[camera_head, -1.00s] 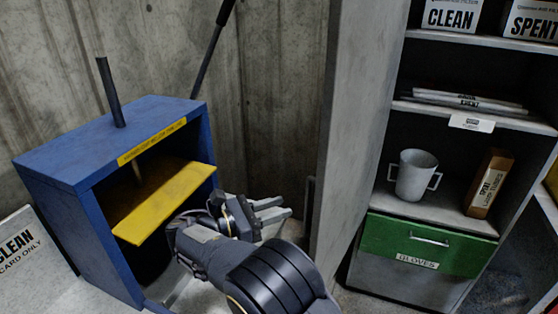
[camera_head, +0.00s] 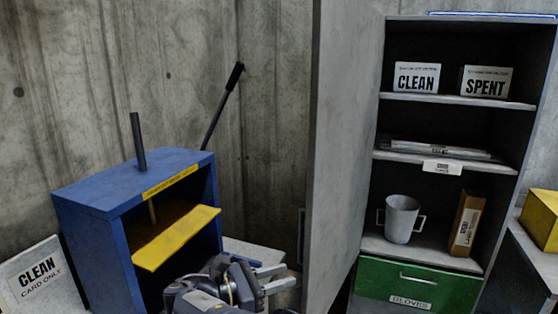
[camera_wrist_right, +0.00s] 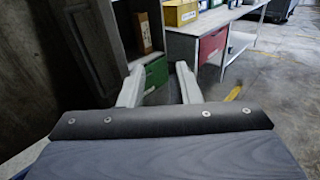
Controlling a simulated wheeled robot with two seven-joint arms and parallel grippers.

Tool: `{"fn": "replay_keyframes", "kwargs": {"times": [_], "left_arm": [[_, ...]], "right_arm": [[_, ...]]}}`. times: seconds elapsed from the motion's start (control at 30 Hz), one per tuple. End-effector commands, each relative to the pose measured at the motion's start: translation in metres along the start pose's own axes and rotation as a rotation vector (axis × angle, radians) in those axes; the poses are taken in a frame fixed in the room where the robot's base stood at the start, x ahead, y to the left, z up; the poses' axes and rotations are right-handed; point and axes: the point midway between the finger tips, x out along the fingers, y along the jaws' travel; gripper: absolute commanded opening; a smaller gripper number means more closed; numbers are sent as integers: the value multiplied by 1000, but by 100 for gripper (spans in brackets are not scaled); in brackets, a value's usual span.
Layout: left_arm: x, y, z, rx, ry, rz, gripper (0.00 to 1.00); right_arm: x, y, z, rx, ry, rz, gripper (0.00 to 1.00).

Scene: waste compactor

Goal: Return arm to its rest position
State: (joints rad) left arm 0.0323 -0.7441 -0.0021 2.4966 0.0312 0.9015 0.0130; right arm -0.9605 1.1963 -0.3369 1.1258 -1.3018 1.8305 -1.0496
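My right gripper (camera_head: 275,277) is low in the head view, in front of the compactor's right side and left of the cabinet door. In the right wrist view its two fingers (camera_wrist_right: 160,88) stand apart with nothing between them. The blue compactor (camera_head: 95,200) stands at the left, with its yellow flap (camera_head: 178,238) sticking out of the front opening. A black lever (camera_head: 222,107) rises behind the compactor, leaning right. My left gripper is not in either view.
The open grey cabinet door (camera_head: 335,150) stands close to the right of my gripper. The cabinet holds a mug (camera_head: 401,218), a box (camera_head: 466,222), and CLEAN (camera_head: 416,77) and SPENT (camera_head: 486,81) boxes above a green GLOVES drawer (camera_head: 418,286). A CLEAN sign (camera_head: 42,277) leans at lower left.

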Motion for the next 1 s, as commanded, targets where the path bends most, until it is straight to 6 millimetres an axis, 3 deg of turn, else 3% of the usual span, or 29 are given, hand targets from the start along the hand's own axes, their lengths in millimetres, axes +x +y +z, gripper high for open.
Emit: {"fn": "replay_keyframes", "kwargs": {"times": [0.37, 0.57, 0.67, 0.8, 1.0], "left_arm": [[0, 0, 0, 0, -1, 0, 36], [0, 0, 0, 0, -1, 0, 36], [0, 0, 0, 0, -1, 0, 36], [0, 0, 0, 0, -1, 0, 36], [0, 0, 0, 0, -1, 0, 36]], "right_arm": [[62, -29, 0, 78, 224, -105, 30], [107, -65, -2, 185, 430, -216, 30], [130, -94, -6, 274, 566, -298, 30], [157, -154, -12, 475, 808, -470, 30], [156, -239, -19, 850, 1116, -754, 30]]}}
